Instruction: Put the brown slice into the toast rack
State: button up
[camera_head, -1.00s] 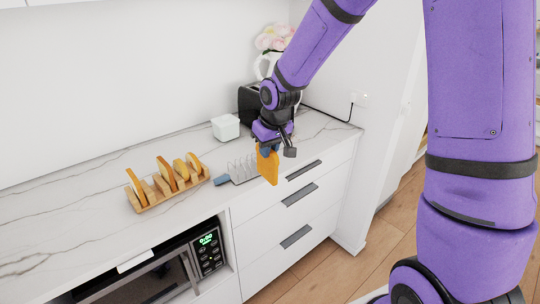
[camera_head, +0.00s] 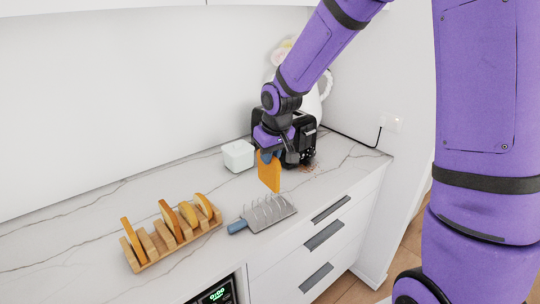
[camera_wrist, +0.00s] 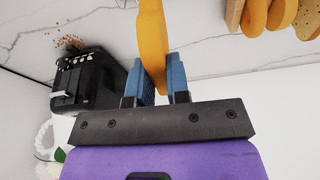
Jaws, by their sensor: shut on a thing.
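My gripper (camera_head: 268,157) points down and is shut on a brown slice (camera_head: 269,175), which hangs upright below it. In the wrist view the slice (camera_wrist: 153,38) is between the two blue fingers (camera_wrist: 160,75).
A black toaster (camera_head: 299,130) stands behind my gripper, with crumbs (camera_head: 309,168) beside it. A white box (camera_head: 238,155) is left of it. A white jug (camera_head: 313,103) stands at the back. The counter (camera_head: 90,222) is clear left of the wooden rack.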

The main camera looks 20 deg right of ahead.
aim_at(271, 170)
jog(key=shift+f, duration=2.35)
jog(key=shift+s, duration=0.2)
